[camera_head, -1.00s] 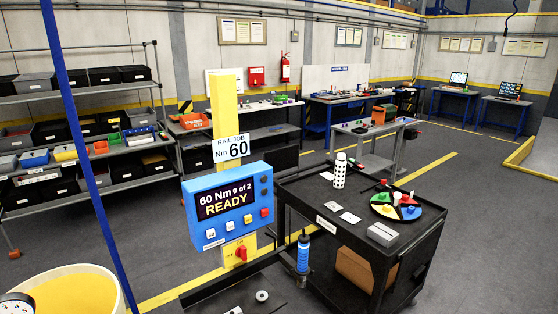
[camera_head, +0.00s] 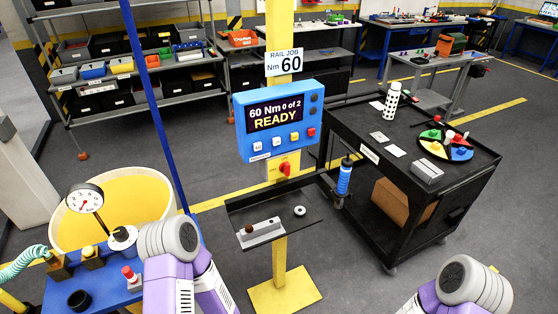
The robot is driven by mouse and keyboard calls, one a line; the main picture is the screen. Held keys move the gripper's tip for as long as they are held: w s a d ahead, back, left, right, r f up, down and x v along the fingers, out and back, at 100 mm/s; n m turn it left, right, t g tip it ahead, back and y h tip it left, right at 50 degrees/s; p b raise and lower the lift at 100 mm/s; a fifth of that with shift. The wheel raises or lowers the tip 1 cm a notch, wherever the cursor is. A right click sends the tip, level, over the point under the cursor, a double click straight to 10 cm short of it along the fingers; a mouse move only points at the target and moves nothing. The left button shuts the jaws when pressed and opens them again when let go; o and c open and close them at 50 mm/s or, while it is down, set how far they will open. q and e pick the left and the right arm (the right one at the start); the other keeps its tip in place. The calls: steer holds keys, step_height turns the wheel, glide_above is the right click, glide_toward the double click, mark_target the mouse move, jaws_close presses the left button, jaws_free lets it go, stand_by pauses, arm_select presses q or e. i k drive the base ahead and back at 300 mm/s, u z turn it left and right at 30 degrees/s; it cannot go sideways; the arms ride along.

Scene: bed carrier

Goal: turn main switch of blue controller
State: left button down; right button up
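The blue controller (camera_head: 276,118) is mounted on a yellow post in the middle of the head view. Its screen reads "60 Nm 0 of 2 READY", and a row of small buttons sits under the screen. The main switch (camera_head: 285,169) is a red knob on a yellow plate just below the blue box. My purple and grey arms show at the bottom edge, one left of the post and one at the right. Both are well below and apart from the switch. Neither gripper's fingers are in the picture.
A dark tray (camera_head: 275,225) with a metal block and a ring juts out below the switch. A black cart (camera_head: 365,215) stands at the right with a blue-handled tool at its corner. A blue pole (camera_head: 150,100), a yellow drum (camera_head: 125,200) and a blue bench (camera_head: 90,285) are at the left.

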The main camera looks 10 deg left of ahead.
mark_target(285, 167)
steer(key=u, duration=0.5)
steer(key=k, duration=1.2)
steer(key=z, duration=0.1)
steer(key=i, duration=0.35)
steer(key=z, duration=0.6)
steer(key=i, duration=1.05)
steer(key=u, duration=0.25)
